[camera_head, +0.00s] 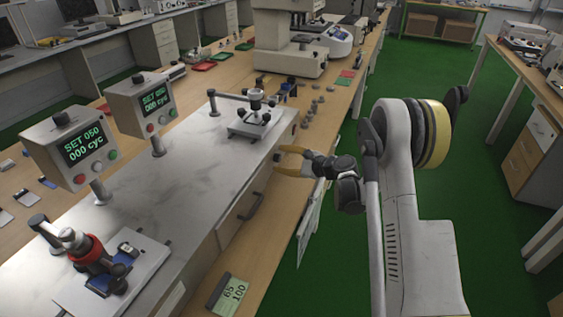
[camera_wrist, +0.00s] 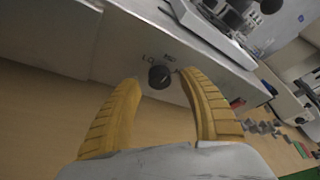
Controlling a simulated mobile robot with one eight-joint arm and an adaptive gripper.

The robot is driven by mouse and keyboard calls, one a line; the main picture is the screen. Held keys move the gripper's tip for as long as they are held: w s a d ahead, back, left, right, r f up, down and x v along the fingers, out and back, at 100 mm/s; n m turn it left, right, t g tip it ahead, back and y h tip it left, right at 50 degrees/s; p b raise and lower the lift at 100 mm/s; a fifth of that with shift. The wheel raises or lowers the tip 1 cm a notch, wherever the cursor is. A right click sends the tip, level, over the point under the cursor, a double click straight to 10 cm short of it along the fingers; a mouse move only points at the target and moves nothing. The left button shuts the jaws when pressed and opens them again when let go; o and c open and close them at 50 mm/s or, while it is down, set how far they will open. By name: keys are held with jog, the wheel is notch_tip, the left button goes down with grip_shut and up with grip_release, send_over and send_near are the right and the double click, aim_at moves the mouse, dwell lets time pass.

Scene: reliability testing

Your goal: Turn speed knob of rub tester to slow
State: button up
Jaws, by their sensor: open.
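The rub tester (camera_head: 190,165) is a long white-topped machine on the wooden bench. In the wrist view, a round black knob (camera_wrist: 160,77) sits on its front face (camera_wrist: 110,45). Printed letters that look like "LO" show at the knob's upper left, with another, unreadable label at its upper right. My gripper (camera_head: 278,161) has yellow fingers and is open and empty in front of the tester's right end. In the wrist view, the fingertips of my gripper (camera_wrist: 159,80) appear on either side of the knob. Contact cannot be told. The knob's pointer direction is unclear.
Two display boxes (camera_head: 65,167) (camera_head: 127,118) reading "SET 050" stand on posts behind the tester. A rubbing head (camera_head: 254,105) is above its right end, another (camera_head: 88,255) at the left. A black handle (camera_head: 252,206) projects from the front. Small grey pieces (camera_head: 315,103) lie to the right.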

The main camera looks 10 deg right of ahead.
grip_shut()
jog(key=shift+n, duration=0.3)
jog(key=n+t, duration=0.2)
jog(key=n, duration=0.2)
jog(key=shift+t, duration=0.4)
jog(key=n+t, duration=0.1)
jog(key=n, duration=0.4)
jog(key=shift+t+y, duration=0.4)
jog(key=shift+n, duration=0.3)
